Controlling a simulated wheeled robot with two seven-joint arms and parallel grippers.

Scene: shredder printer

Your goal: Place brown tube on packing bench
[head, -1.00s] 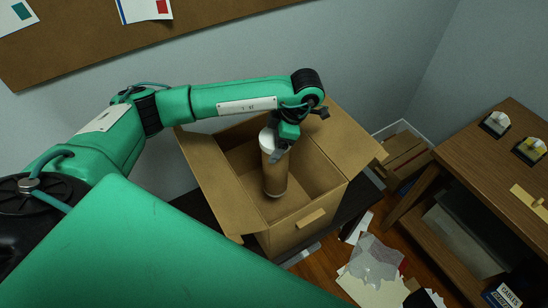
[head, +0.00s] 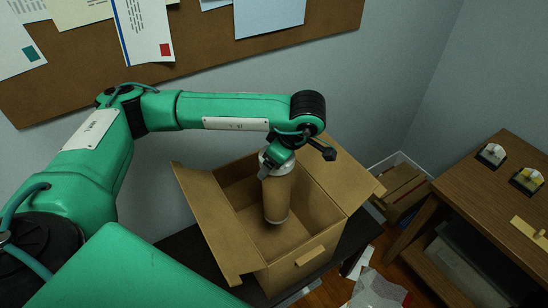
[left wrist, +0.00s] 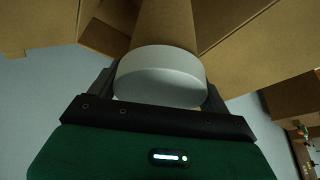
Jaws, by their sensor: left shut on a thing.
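The brown tube (head: 277,198) is upright, with a pale cap at its top end, at the open cardboard box (head: 296,268) in the head view. My left gripper (head: 273,164) is shut on the tube near its capped top. In the left wrist view the tube (left wrist: 166,28) runs away from the fingers, and its white cap (left wrist: 160,76) sits between them. Whether the tube's lower end touches the box floor is unclear. My right gripper is in neither view. I cannot tell which surface is the packing bench.
The box stands on a dark surface (head: 195,245) with its flaps spread. Papers (head: 378,290) lie on the floor. A corkboard (head: 205,52) hangs on the wall.

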